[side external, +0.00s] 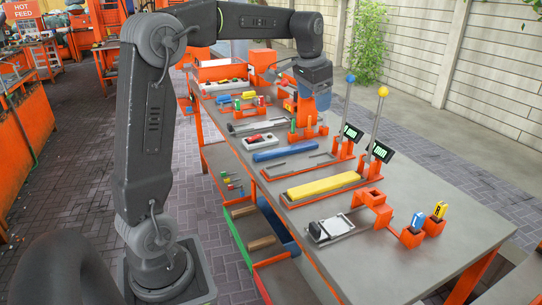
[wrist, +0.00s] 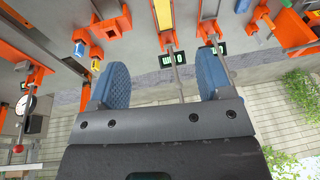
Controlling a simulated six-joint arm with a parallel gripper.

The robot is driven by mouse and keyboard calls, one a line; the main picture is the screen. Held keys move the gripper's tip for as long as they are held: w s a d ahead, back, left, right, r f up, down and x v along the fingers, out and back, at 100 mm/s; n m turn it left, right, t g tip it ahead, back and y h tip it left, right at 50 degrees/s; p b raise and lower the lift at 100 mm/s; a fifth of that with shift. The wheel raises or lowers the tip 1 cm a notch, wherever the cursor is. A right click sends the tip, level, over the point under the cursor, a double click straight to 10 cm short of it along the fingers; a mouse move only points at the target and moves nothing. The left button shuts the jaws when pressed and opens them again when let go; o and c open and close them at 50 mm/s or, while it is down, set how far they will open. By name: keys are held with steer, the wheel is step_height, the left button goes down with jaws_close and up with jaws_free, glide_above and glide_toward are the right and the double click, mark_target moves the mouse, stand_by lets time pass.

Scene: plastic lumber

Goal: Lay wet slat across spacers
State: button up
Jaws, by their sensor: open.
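My gripper (side external: 318,100) hangs over the far half of the workbench, near the orange stands, with its fingers partly hidden by the wrist. In the wrist view, its two blue fingers are wide apart with nothing between them (wrist: 158,85). A blue slat (side external: 278,149) lies on the bench in front of the gripper, apart from it. Thin grey bars (side external: 298,165) lie between the slats and may be spacers. I cannot tell which slat is wet.
Two posts with blue (side external: 350,78) and yellow (side external: 383,91) balls stand at the bench's right edge beside black displays (side external: 380,151). Orange holders (side external: 411,236) and a small scale-like device (side external: 330,228) occupy the near end. The bench's near right corner (side external: 470,231) is clear.

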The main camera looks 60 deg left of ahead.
steer(key=w+a+f, duration=0.3)
steer(key=w+a, duration=0.1)
steer(key=a, duration=0.5)
steer(key=g+h, duration=0.1)
steer(key=g, duration=0.2)
glide_above(271, 152)
step_height(271, 152, down, 15)
step_height(271, 152, down, 14)
steer(key=shift+r, duration=0.2)
steer(key=shift+c, duration=0.2)
